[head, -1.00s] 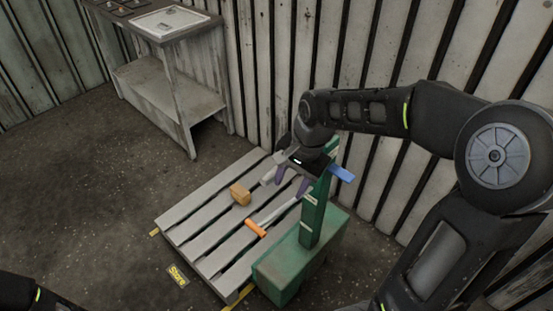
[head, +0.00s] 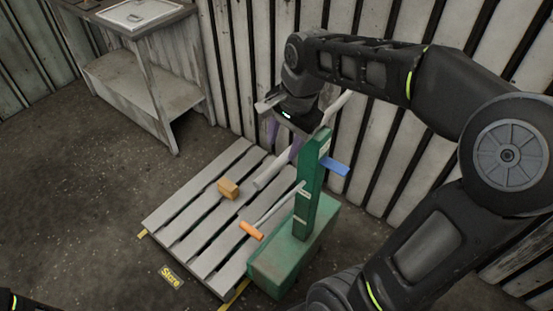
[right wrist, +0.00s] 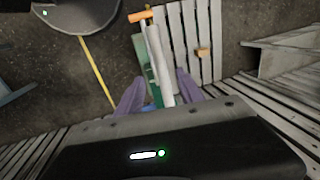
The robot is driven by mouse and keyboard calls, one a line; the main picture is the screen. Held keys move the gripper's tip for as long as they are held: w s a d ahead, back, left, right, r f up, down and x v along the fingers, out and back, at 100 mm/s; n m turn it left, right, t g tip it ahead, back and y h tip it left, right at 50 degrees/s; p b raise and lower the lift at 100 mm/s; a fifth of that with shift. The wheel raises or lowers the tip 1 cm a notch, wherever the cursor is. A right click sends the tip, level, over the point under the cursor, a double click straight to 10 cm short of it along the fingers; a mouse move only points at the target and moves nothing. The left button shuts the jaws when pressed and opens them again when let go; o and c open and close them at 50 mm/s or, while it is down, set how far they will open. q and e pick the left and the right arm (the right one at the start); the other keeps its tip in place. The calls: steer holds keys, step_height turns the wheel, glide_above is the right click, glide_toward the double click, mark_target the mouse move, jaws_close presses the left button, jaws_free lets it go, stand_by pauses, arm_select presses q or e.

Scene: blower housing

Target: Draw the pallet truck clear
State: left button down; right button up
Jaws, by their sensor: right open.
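The green pallet truck (head: 285,257) stands at the right end of the pallet, its upright green mast (head: 312,185) rising beside my right gripper. My right gripper (head: 283,150) is open above the pallet, left of the mast. In the right wrist view its purple fingers stand on either side of the bar; I cannot tell whether they touch it. An orange-ended lever (head: 251,231) and a blue pedal-like piece (head: 335,167) stick out from the mast. My left gripper is out of view.
A slatted grey pallet (head: 185,222) lies on the floor with a small tan block (head: 229,188) on it. A yellow "Store" label (head: 171,277) lies in front. A worn bench (head: 140,90) stands at back left. A plank wall is close behind; the left floor is free.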

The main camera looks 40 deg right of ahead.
mark_target(277, 163)
steer(key=shift+w+a+f+p, duration=0.1)
steer(key=shift+w+f, duration=0.15)
steer(key=shift+f, duration=1)
steer(key=shift+w+a+f+p, duration=0.15)
steer(key=shift+w+f, duration=0.15)
steer(key=shift+f, duration=1)
steer(key=shift+w+f+p, duration=0.1)
steer(key=shift+w+f, duration=0.15)
steer(key=shift+f, duration=1)
steer(key=shift+c, duration=0.5)
jaws_close()
